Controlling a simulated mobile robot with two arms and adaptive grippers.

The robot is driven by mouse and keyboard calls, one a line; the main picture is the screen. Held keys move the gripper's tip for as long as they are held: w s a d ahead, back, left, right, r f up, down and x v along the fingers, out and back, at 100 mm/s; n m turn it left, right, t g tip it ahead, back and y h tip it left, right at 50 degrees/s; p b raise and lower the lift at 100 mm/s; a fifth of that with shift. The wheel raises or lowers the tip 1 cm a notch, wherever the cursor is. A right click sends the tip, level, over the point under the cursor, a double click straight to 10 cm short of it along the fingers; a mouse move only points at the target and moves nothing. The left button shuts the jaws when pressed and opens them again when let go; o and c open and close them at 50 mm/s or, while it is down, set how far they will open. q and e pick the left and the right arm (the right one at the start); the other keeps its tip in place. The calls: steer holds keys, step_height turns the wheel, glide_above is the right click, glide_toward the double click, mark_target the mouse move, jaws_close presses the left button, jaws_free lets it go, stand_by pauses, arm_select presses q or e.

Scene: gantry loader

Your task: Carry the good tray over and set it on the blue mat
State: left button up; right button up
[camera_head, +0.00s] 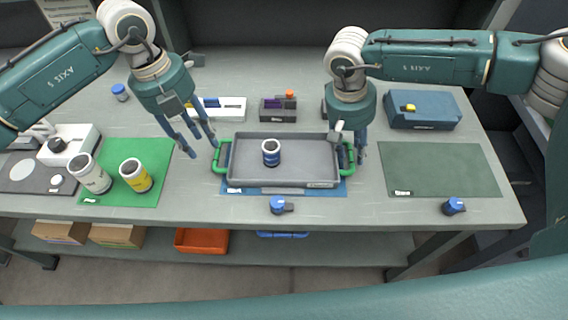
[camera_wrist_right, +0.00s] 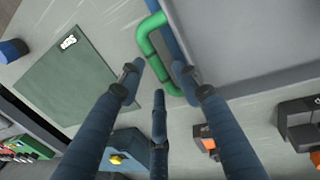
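The grey tray (camera_head: 310,150) with green handles lies over the blue mat (camera_head: 340,189), whose edges show around it. My left gripper (camera_head: 205,150) is open and empty, just left of the tray's left handle (camera_head: 217,158). My right gripper (camera_head: 350,148) is at the tray's right handle (camera_head: 349,160) and partly hides it. In the right wrist view my right gripper (camera_wrist_right: 163,84) has its fingers spread, with the green handle (camera_wrist_right: 150,50) just beyond and between the tips, not clasped.
A green mat (camera_head: 150,190) at left holds two cans. A dark green mat (camera_head: 440,170) lies bare at right. Blue knobs (camera_head: 279,205) (camera_head: 454,206) sit along the front edge. A blue case (camera_head: 422,110) and a dark box (camera_head: 278,110) stand behind.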

steer(key=v, duration=1.2)
